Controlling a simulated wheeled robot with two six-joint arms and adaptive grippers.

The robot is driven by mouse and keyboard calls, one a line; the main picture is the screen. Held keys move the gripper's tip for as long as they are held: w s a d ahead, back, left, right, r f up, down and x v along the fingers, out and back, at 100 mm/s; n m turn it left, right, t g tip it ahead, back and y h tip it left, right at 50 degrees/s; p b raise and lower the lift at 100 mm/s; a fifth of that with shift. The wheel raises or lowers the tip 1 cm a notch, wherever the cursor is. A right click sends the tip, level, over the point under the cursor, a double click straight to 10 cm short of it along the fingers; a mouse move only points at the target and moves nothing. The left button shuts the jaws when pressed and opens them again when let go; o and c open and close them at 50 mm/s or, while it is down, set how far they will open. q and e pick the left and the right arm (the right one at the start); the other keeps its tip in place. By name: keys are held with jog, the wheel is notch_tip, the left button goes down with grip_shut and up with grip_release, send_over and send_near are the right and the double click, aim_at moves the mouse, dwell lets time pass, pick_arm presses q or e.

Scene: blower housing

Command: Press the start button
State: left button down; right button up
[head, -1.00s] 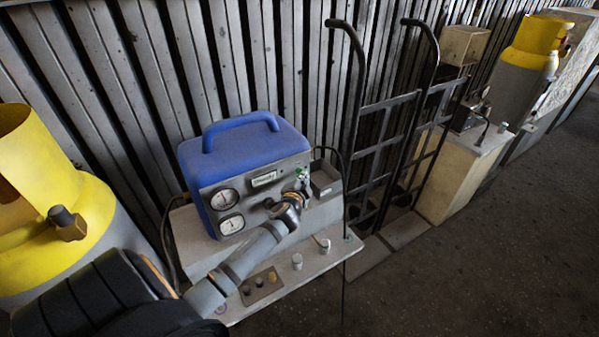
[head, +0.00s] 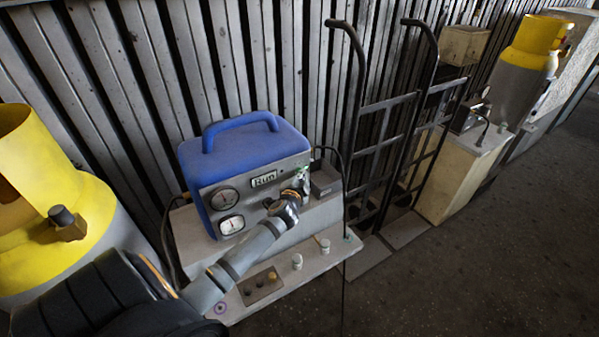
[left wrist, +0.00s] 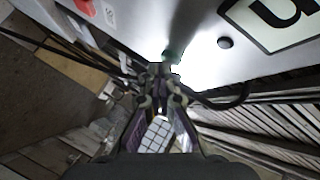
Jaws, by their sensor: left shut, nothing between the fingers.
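The blue machine (head: 245,150) stands on a grey bench, its grey front panel facing right and towards me. Its small display (head: 264,180) reads "Run". A green button (head: 304,170) is near the panel's upper right corner; in the left wrist view a green patch (left wrist: 172,56) shows just beyond my fingertips. My left gripper (head: 301,185) is shut and empty, its tips at the panel by the green button and partly covering it. In the left wrist view the closed tips (left wrist: 163,72) meet the green spot; I cannot tell whether they still touch it. My right gripper is not in view.
Two round gauges (head: 231,225) are on the panel's left side. The bench front (head: 318,262) carries small knobs and a plate. A black hand truck (head: 385,130) stands right of the machine, a yellow-topped cylinder (head: 80,205) at left. Open floor lies at right.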

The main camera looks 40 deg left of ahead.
pick_arm(q)
jog(key=shift+s+d, duration=0.2)
jog(key=shift+d, duration=0.25)
jog(key=s+d, duration=0.2)
jog(key=d, duration=0.3)
jog(key=shift+s+d, duration=0.15)
jog(key=shift+d, duration=0.15)
dwell(0.7)
